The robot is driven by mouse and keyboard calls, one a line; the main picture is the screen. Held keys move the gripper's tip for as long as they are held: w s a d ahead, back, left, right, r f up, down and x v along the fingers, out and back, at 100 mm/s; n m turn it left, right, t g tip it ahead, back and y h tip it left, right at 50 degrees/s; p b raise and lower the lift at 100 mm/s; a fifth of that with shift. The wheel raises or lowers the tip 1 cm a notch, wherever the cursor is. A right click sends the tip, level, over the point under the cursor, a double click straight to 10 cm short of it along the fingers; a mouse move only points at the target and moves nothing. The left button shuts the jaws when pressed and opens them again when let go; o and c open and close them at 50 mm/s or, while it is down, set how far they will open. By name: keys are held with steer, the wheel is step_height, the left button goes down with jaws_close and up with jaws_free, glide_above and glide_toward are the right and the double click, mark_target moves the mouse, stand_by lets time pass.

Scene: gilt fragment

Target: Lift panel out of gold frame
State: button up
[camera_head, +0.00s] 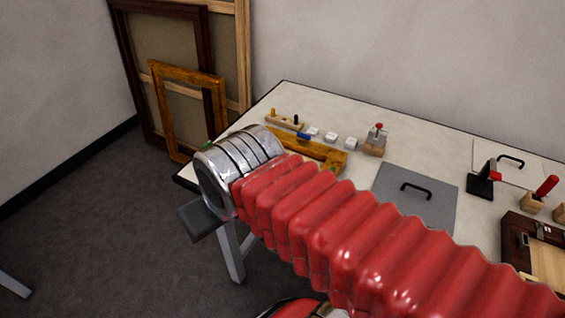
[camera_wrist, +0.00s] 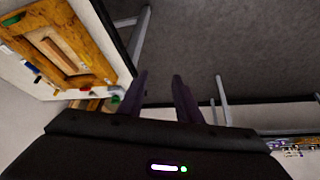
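The gold frame (camera_head: 322,152) lies flat on the table in the head view, mostly hidden behind my arm. The wrist view shows more of the gold frame (camera_wrist: 88,38) at the upper left, tilted by the camera angle. A pale wooden panel (camera_wrist: 62,55) with brown bars shows inside its opening. My gripper (camera_wrist: 160,80) is in the wrist view with its two dark fingers apart and nothing between them. It is off to the side of the frame, over the floor beyond the table edge. Its fingers are hidden in the head view.
The white table (camera_head: 350,110) holds a small peg rack (camera_head: 285,122), several small blocks, a grey plate (camera_head: 405,208) with a black handle, a black stand (camera_head: 481,186), and a dark framed piece (camera_head: 520,235). Large frames (camera_head: 180,110) lean on the wall at left.

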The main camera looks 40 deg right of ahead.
steer(key=shift+w+d, duration=0.1)
steer(key=shift+w, duration=0.1)
steer(key=shift+o, duration=0.5)
